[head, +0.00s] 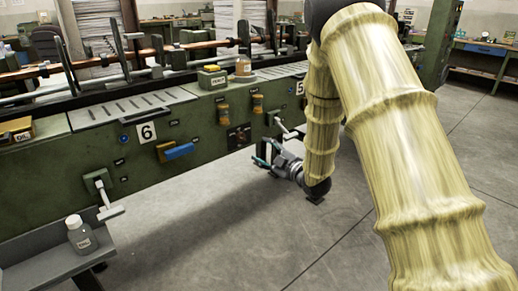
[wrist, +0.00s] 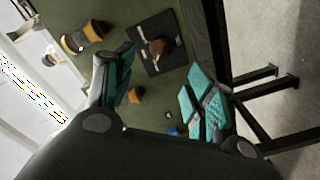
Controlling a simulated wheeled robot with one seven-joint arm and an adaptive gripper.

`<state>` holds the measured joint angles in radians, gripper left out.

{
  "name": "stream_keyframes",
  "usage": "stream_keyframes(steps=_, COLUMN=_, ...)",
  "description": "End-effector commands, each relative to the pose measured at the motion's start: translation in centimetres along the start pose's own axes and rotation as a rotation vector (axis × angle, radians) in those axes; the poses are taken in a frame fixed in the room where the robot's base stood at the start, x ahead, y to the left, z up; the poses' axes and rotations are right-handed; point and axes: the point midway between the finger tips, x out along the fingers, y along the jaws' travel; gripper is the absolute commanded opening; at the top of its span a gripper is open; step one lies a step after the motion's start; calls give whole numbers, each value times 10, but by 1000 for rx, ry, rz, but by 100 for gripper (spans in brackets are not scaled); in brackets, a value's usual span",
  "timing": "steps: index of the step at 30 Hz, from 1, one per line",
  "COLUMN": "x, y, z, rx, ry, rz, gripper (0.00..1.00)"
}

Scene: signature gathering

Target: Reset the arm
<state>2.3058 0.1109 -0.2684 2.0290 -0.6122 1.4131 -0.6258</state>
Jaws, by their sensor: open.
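Behind the fingers are the machine's green side and the black panel with a brown knob (wrist: 157,47). I cannot tell the exact gap between gripper and machine.
A grey shelf (head: 50,262) at the lower left holds a small bottle (head: 80,236). The grey floor (head: 230,240) in front is clear.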

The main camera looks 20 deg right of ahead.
Motion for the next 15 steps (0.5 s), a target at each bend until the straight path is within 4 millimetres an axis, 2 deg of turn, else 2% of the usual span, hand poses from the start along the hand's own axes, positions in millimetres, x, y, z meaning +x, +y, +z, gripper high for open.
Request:
stream_keyframes(steps=4, x=-6, y=0, z=0, rx=0, ry=1, rz=0, gripper=55)
stream_keyframes(steps=15, x=-7, y=0, z=0, rx=0, ry=1, rz=0, gripper=55)
